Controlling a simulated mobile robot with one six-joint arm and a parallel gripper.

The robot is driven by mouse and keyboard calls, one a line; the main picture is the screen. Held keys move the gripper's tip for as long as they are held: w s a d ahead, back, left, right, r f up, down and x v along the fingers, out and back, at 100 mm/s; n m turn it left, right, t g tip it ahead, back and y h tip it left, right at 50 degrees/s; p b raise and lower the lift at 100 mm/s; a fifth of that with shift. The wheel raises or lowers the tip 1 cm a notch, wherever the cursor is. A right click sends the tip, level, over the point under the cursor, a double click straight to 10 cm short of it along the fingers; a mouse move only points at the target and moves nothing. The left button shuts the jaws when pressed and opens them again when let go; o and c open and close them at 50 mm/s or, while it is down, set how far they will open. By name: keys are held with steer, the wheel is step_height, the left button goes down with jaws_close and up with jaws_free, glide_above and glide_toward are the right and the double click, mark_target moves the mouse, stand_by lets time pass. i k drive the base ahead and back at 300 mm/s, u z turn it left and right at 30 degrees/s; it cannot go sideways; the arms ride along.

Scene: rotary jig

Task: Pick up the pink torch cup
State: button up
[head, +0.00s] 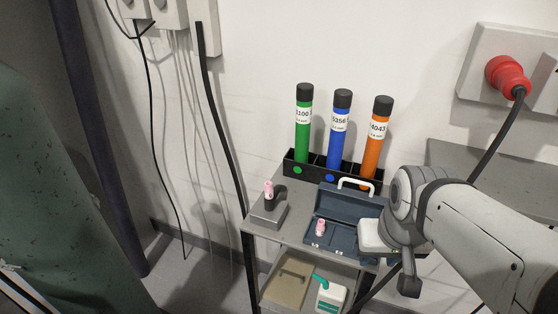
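A small pink cup (320,227) is in the open blue toolbox (347,206), near its left front corner. Another pink piece (268,187) sits on top of a black holder (269,202) on a grey block at the cart's left. Both are too small to make out in detail. My arm comes in from the right, and its wrist end overlaps the right side of the toolbox. The fingers of my gripper cannot be made out, so I cannot see whether it holds anything.
Green (303,135), blue (338,140) and orange (375,145) tubes stand in a black rack (311,171) behind the toolbox. The toolbox's white handle (355,182) sticks up. A brown box (288,284) and a white jug (331,296) are on the lower shelf. Cables hang at left.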

mark_target(269, 190)
steer(key=z, duration=0.15)
steer(key=k, duration=0.25)
steer(key=u, duration=1.9)
steer(key=k, duration=1.55)
steer(key=z, duration=0.75)
steer(key=i, duration=1.65)
steer(key=z, duration=0.1)
